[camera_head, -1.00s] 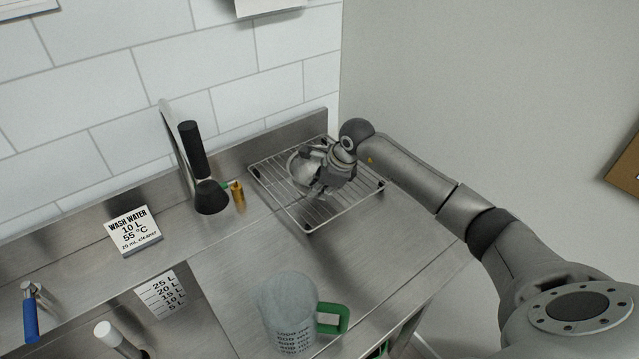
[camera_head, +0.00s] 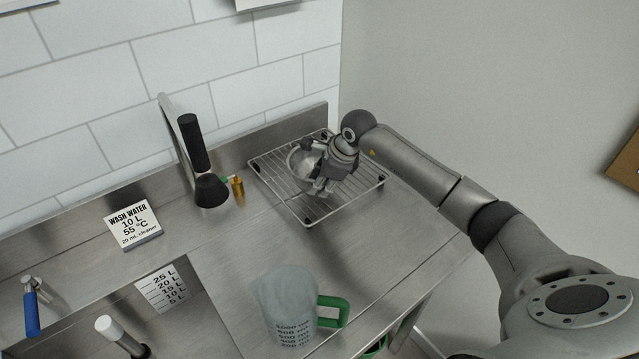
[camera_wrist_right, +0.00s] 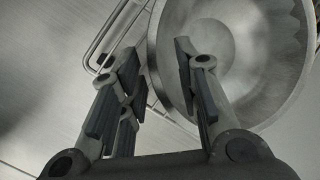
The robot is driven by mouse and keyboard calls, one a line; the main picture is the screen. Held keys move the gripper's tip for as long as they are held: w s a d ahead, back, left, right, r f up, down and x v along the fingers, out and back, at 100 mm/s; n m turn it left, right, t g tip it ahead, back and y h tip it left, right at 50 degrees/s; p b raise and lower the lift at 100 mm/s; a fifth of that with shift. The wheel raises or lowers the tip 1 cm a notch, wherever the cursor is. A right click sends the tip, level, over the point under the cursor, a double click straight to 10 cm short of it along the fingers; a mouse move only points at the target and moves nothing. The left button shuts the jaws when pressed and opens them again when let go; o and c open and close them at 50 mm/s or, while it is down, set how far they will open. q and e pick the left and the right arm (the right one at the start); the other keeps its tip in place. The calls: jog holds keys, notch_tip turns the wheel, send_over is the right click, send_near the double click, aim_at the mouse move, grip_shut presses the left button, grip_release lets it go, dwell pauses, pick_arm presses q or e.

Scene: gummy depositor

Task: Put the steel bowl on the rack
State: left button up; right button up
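The steel bowl (camera_head: 300,163) sits on the wire rack (camera_head: 346,206) in the head view, toward the rack's back left part. My right gripper (camera_head: 322,182) is over the bowl's right side and hides part of it. In the right wrist view, the bowl (camera_wrist_right: 245,75) fills the upper right and its rim passes between my fingers (camera_wrist_right: 157,60). One finger is over the bowl's inside and the other is outside the rim. The fingers stand apart, with a gap showing beside the thin rim. My left gripper is not in view.
A clear jug with a green handle (camera_head: 285,308) stands at the counter's front. A black-handled tool (camera_head: 194,150) and a small brass piece (camera_head: 238,188) are left of the rack. A wash water sign (camera_head: 134,224) stands by the sink. The counter before the rack is clear.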

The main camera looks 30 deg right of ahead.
jog(key=b+v, duration=0.2)
jog(key=v, duration=0.9)
jog(key=shift+b, duration=0.4)
jog(key=shift+s, duration=0.15)
